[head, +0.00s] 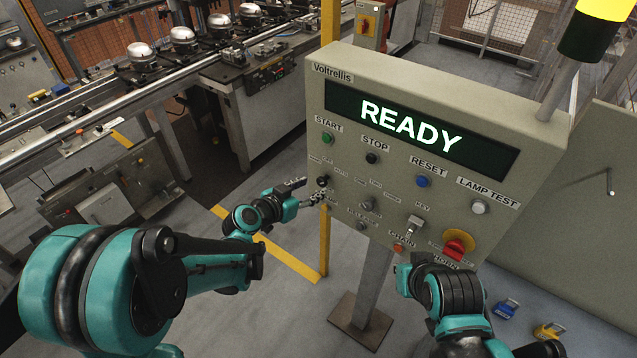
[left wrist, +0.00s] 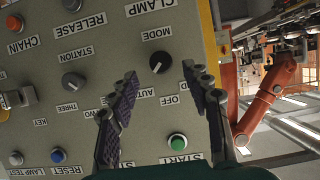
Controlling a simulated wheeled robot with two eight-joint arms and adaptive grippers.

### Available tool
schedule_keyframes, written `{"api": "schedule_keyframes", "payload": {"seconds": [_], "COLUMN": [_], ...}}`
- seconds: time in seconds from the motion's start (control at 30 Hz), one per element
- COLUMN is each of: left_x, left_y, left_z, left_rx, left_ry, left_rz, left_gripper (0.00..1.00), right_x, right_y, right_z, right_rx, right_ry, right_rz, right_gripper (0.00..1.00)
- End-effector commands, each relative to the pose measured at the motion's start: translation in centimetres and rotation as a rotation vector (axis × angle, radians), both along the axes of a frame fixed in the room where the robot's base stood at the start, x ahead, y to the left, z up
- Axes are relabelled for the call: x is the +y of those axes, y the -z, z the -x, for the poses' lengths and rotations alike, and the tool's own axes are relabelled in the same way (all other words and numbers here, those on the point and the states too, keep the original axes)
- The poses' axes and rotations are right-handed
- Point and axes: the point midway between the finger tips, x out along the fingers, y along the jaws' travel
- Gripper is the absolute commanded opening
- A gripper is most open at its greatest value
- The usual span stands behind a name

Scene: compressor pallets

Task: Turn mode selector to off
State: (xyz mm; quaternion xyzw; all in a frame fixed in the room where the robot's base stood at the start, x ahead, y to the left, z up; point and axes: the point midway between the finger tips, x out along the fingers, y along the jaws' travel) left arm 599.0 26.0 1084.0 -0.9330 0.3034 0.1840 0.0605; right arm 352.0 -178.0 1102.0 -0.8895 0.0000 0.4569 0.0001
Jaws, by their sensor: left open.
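The mode selector (left wrist: 160,62) is a round black knob with a small white mark, under a MODE label. Its mark appears to point toward the AUTO side, though it is small. The OFF label (left wrist: 170,99) sits beside AUTO (left wrist: 143,95). In the head view the selector (head: 322,181) is at the panel's left edge. My left gripper (head: 304,192) is open beside it; in the left wrist view its fingers (left wrist: 160,74) straddle the line to the knob, apparently not touching it. My right gripper (head: 403,273) is below the panel's lower edge, its fingers unclear.
The control panel (head: 350,70) shows READY and stands on a post. Near the selector are the green START button (left wrist: 177,142) and the station knob (left wrist: 73,81). A red emergency stop (head: 455,248) is at lower right. A yellow post (head: 325,245) stands by the panel's left edge.

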Motion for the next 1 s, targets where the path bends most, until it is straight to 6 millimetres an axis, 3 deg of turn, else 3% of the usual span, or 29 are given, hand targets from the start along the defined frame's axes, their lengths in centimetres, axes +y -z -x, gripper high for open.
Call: {"api": "schedule_keyframes", "payload": {"seconds": [0.23, 0.63, 0.8, 0.83, 1.0], "left_x": [-2.0, -2.5, -2.5, -2.5, -2.5], "left_y": [1.5, 1.8, 1.8, 1.8, 1.8], "left_z": [-2.8, -3.5, -3.5, -3.5, -3.5], "left_rx": [0.000, 0.001, 0.001, 0.001, 0.002], "left_ry": [0.000, 0.000, -0.001, -0.001, -0.001], "left_rz": [0.000, -0.001, -0.001, -0.001, 0.002], "left_gripper": [0.49, 0.49, 0.04, 0.00, 0.00], "right_x": [0.0, 0.0, 0.0, 0.0, 0.0], "right_y": [0.8, 0.8, 0.8, 0.8, 0.8], "right_z": [0.0, 0.0, 0.0, 0.0, 0.0], "right_rx": [0.000, 0.000, 0.000, 0.000, 0.000], "right_ry": [0.000, 0.000, 0.000, 0.000, 0.000], "right_rz": [0.000, 0.000, 0.000, 0.000, 0.000], "right_gripper": [0.00, 0.00, 0.00, 0.00, 0.00]}}
